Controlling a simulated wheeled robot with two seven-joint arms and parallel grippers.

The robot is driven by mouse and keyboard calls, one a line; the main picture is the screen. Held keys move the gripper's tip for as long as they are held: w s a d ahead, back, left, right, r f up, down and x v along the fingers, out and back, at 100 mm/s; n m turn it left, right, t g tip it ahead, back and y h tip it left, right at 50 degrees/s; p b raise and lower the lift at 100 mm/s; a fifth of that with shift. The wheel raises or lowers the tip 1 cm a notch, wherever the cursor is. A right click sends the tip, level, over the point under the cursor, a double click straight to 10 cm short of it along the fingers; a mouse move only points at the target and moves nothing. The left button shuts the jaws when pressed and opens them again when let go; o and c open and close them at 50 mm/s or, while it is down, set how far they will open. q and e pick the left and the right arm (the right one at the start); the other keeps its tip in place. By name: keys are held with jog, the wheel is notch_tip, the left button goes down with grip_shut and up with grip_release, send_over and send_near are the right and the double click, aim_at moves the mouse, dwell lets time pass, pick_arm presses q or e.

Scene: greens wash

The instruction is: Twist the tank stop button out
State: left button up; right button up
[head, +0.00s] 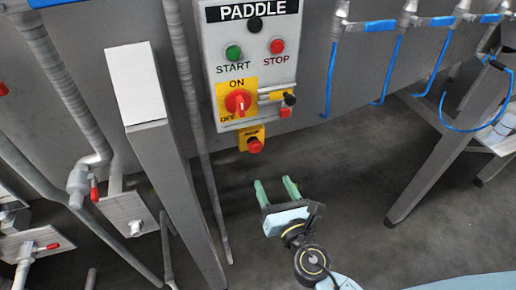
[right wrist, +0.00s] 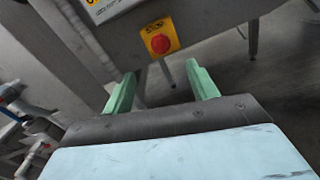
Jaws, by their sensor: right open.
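The stop button I take for the tank's is a red mushroom button (head: 255,146) on a small yellow plate (head: 243,134) below the grey PADDLE control box. It also shows in the right wrist view as a red button (right wrist: 160,44) on its yellow plate, beyond the fingertips and between them. My right gripper (head: 276,183) is below and slightly right of the button in the head view, with its green fingers spread, empty and apart from the button. In the right wrist view the open fingers (right wrist: 164,80) point toward the button. My left gripper is not in view.
The PADDLE box (head: 207,60) carries a green START button (head: 233,52), a red STOP button (head: 277,46) and a red rotary switch (head: 238,102). A grey post (head: 170,170) stands left of it. Blue-handled pipes (head: 375,26) are at right. Floor below is clear.

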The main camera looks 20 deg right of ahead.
aim_at(257, 150)
jog(key=w, duration=0.6)
jog(key=w+p, duration=0.1)
jog(key=w, duration=0.5)
jog(key=shift+w+a+f, duration=0.1)
jog(key=shift+w+a, duration=0.1)
jog(key=shift+w, duration=0.1)
